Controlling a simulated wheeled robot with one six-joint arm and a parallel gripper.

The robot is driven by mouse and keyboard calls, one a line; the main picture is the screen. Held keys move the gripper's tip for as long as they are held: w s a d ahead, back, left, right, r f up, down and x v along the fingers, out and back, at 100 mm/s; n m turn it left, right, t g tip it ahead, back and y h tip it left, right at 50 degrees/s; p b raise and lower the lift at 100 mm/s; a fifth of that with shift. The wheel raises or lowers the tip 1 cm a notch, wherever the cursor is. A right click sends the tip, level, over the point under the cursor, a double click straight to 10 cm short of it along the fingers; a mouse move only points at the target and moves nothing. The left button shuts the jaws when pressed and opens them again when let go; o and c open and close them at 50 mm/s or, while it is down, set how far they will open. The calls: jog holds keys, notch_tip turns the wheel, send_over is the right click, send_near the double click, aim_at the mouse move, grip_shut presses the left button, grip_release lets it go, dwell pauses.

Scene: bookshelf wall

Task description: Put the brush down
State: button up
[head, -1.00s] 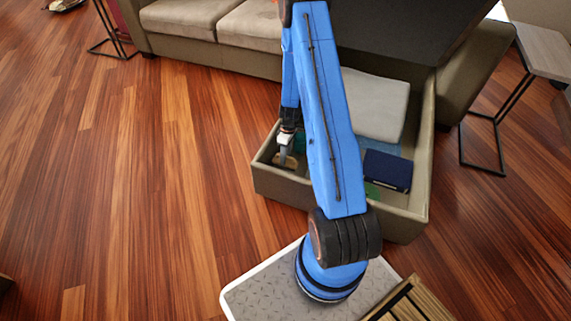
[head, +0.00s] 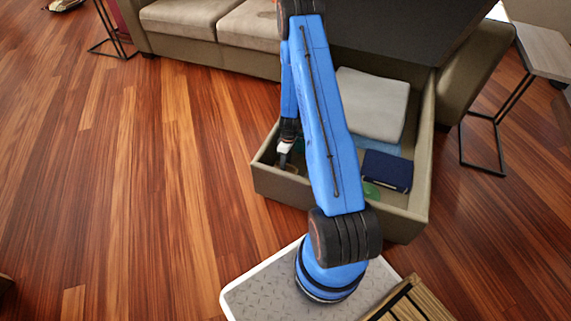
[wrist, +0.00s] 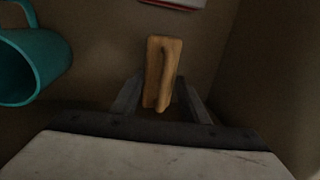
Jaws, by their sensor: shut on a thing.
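The brush (wrist: 163,70) is a tan wooden piece with a raised grip along it. In the wrist view it sits between the two fingers of my gripper (wrist: 162,98), which is shut on it. In the head view my gripper (head: 284,162) reaches down inside the left part of the open sofa storage box (head: 340,221), near its left wall. The brush is hard to make out there. I cannot tell whether it touches the box floor.
A teal mug (wrist: 32,62) lies left of the brush, and a red-and-white item (wrist: 178,3) is beyond it. The box also holds a dark blue book (head: 387,170), a folded grey blanket (head: 372,105) and a green item (head: 371,190). A side table (head: 545,50) stands right.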

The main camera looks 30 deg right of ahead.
jog(key=o, duration=1)
jog(key=shift+c, duration=0.2)
jog(key=w+a+r+m+t, duration=0.1)
jog(key=a+r, duration=0.2)
jog(key=r, duration=2.6)
jog(key=s+a+r+m+t+h, duration=0.1)
jog(key=s+a+r, duration=0.25)
jog(key=r, duration=0.55)
jog(key=s+a+r+m+t, duration=0.1)
jog(key=s+a+r, duration=0.3)
jog(key=r, duration=0.5)
jog(key=s+a+r+m+t, duration=0.1)
jog(key=s+a+r, duration=0.2)
jog(key=s, duration=0.5)
jog(key=s+a+r+m+t, duration=0.1)
jog(key=s+a+r, duration=0.2)
jog(key=s+r, duration=0.3)
jog(key=s+a+r+m+t, duration=0.1)
jog(key=s+a+r, duration=0.2)
jog(key=s, duration=0.8)
jog(key=shift+a+r+m+h, duration=0.25)
jog(key=shift+r+m+h, duration=0.15)
jog(key=shift+r, duration=0.3)
